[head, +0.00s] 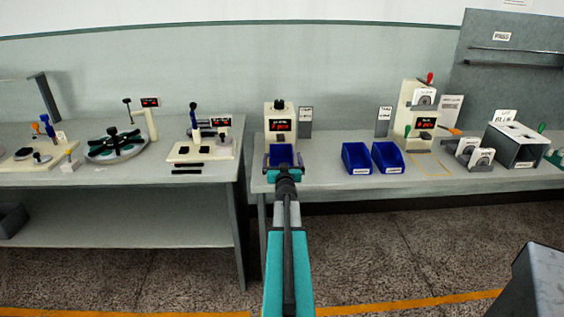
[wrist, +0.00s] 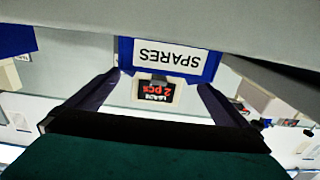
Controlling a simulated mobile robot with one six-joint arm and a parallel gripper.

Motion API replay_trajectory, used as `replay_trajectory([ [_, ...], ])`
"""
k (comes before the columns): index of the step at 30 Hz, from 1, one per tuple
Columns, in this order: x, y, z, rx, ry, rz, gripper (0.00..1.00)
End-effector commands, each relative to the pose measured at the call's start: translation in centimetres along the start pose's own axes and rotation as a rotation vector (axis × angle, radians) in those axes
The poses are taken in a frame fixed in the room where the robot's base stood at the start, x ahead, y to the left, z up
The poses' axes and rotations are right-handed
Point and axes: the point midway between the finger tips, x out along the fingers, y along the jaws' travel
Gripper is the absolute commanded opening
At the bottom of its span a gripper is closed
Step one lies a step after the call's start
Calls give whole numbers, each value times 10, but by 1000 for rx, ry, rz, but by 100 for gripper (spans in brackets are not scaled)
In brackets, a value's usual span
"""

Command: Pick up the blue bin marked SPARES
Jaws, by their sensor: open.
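The blue bin marked SPARES (wrist: 126,50) is in the upper middle of the wrist view, its white label upside down there. It lies ahead of my gripper (wrist: 160,80), between the lines of the two dark fingers. The fingers are apart, with nothing held between them. In the head view my gripper (head: 284,162) is at the front of the right bench, before a cream machine with a red display (head: 280,126).
Two more blue bins (head: 356,160) (head: 388,158) stand to the right on the same bench (head: 335,183); their labels are too small to read. A blue part (wrist: 15,41) shows at the wrist view's left. A grey box (head: 515,145) stands farther right. A gap separates the left bench (head: 100,180).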

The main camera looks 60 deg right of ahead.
Motion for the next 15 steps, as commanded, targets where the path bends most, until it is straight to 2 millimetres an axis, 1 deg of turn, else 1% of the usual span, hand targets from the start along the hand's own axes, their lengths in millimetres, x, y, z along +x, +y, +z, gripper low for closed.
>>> replay_trajectory([
  [15,38,-4,-2,0,0,-1,100],
])
